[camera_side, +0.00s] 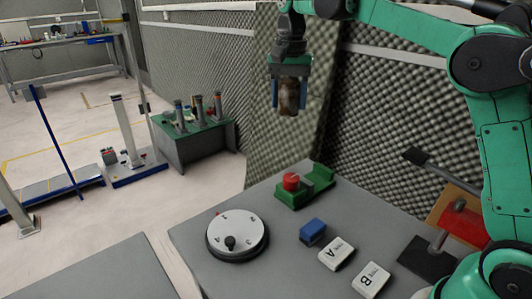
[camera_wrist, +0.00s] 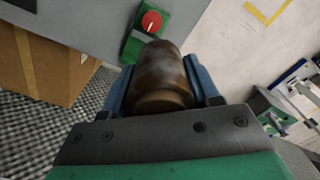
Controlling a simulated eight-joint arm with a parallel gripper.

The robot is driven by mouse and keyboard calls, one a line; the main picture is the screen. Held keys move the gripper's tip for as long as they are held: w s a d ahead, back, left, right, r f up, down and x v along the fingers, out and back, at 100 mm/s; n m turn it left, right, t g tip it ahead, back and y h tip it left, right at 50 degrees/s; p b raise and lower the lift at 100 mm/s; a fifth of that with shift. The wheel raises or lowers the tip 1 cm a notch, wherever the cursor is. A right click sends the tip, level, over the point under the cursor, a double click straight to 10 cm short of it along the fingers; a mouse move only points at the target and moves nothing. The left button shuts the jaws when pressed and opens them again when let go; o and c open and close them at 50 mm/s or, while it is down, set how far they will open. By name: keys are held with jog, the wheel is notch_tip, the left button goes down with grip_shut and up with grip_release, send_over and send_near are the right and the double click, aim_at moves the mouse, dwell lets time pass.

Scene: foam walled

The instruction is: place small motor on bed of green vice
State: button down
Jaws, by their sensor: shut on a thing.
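The small motor (camera_side: 289,97), a brownish, worn cylinder, hangs upright in my gripper (camera_side: 289,104). The two blue fingers are shut on its sides, high above the table. In the wrist view the motor (camera_wrist: 158,75) fills the space between the fingers. The green vice (camera_side: 320,180) sits on the grey table at its far edge, below and slightly right of my gripper, well apart from the motor. A red round piece (camera_side: 291,181) stands on the vice's left part. In the wrist view the vice (camera_wrist: 132,46) is partly hidden behind the motor.
On the table are a round white dial (camera_side: 237,236), a blue block (camera_side: 312,232) and white blocks marked A (camera_side: 336,254) and B (camera_side: 371,280). A foam wall (camera_side: 370,130) stands behind the table. The air around the motor looks free.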

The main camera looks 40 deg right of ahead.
jog(key=s+d+m, duration=0.1)
jog(key=d+m, duration=0.5)
jog(key=d, duration=0.3)
send_over(314, 182)
notch_tip(314, 182, down, 16)
jog(key=shift+r, duration=0.2)
jog(key=shift+f, duration=2.4)
jog(key=shift+c, duration=1.1)
grip_release()
jog(key=shift+f, duration=0.1)
